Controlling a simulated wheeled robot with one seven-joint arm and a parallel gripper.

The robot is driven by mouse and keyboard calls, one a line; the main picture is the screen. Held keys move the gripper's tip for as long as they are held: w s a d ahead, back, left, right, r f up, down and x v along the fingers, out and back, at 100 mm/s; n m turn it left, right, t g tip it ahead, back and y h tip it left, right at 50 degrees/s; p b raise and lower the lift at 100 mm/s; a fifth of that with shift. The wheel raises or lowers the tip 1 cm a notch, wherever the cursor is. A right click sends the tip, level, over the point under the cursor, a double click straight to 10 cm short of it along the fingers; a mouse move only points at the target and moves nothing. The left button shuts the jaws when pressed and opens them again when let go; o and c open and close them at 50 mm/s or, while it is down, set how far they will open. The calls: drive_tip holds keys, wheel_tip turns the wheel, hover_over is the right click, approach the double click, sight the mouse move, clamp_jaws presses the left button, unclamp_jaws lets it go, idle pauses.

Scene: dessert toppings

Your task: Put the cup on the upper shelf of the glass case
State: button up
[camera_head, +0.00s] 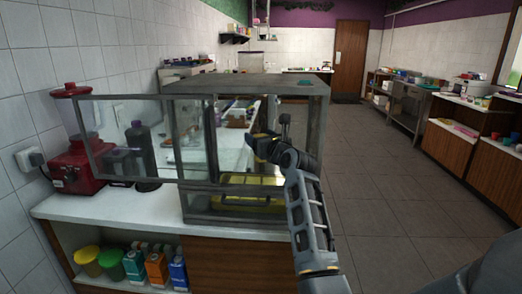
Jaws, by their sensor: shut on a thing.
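The glass case (190,88) stands on the white counter, with a grey frame and a flat top. A framed glass panel (118,142) sticks out to its left, and the front right side is open. My gripper (262,146) is at that opening, at the height of the upper space. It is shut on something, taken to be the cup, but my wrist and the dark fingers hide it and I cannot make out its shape. The upper shelf is mostly hidden behind the glass and my arm. A yellow surface (240,200) shows in the lower space.
A red blender (72,165) and a dark bottle (142,155) stand left of the case, behind the panel. Tubs and cartons (156,268) fill the shelf below. The floor to the right is clear.

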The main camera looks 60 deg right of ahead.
drive_tip(key=shift+d+f, duration=0.15)
drive_tip(key=shift+f, duration=2.05)
drive_tip(key=shift+f, duration=0.2)
drive_tip(key=o, duration=1.1)
